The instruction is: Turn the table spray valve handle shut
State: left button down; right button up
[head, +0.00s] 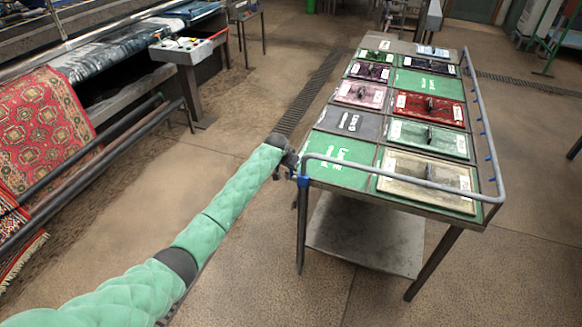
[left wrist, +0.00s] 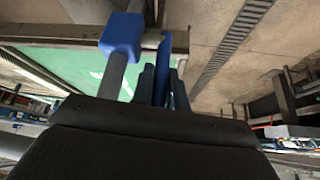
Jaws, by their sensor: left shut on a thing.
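The spray table (head: 480,222) stands at the right in the head view. A grey pipe (head: 390,180) runs along its near edge and right side. At its near left corner is a blue valve body (head: 303,181); the left wrist view shows it as a blue block (left wrist: 122,36) on the pipe. A blue handle (left wrist: 164,50) beside the block runs between the fingers of my left gripper (left wrist: 160,75), which is shut on it. In the head view my left gripper (head: 292,161) is dark and small at that corner, and the handle cannot be made out. My right gripper is out of view.
Several small framed panels (head: 430,107) lie on the green tabletop. A lower shelf (head: 365,235) sits under the table. A patterned red rug (head: 45,130) hangs at the left near a control box (head: 182,50). A floor drain (head: 310,92) runs left of the table, with open floor around it.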

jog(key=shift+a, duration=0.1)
pick_arm(q)
jog(key=c, duration=1.4)
grip_release()
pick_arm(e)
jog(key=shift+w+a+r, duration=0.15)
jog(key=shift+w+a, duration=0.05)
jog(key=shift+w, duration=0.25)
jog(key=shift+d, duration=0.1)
